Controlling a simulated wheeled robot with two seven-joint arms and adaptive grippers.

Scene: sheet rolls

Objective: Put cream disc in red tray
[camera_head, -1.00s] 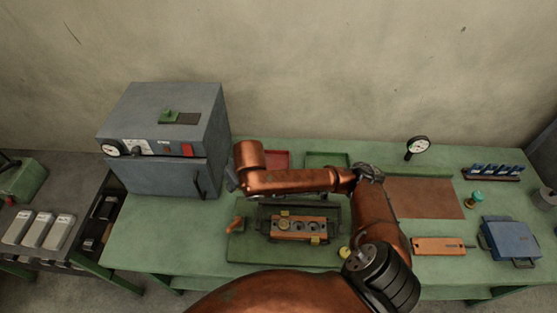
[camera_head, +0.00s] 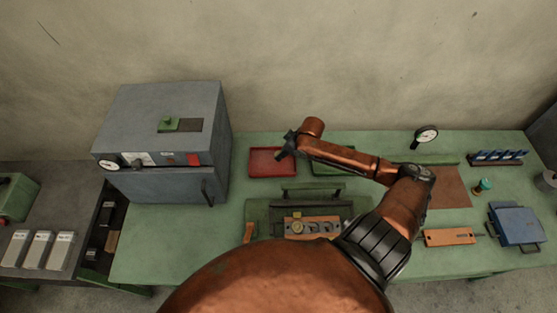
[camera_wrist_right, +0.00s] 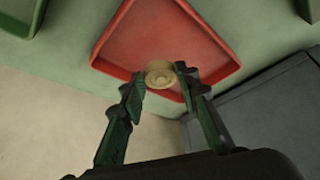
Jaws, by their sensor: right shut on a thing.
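The red tray (camera_head: 263,170) lies on the green bench, right of the grey oven; it also shows in the right wrist view (camera_wrist_right: 190,35). My right gripper (camera_head: 288,146) is over the tray's right side in the head view. In the right wrist view the gripper (camera_wrist_right: 158,82) is shut on the cream disc (camera_wrist_right: 160,75), a small round ringed piece held between the fingertips. The disc appears in front of the tray; its exact height above the floor of the tray is unclear. The disc is hidden in the head view. My left gripper is not in view.
A green tray (camera_head: 335,171) sits right of the red one, partly behind my arm. The grey oven (camera_head: 165,140) stands close on the left. An orange block with round pockets (camera_head: 328,222) is in front. A dial gauge (camera_head: 426,135) stands at right.

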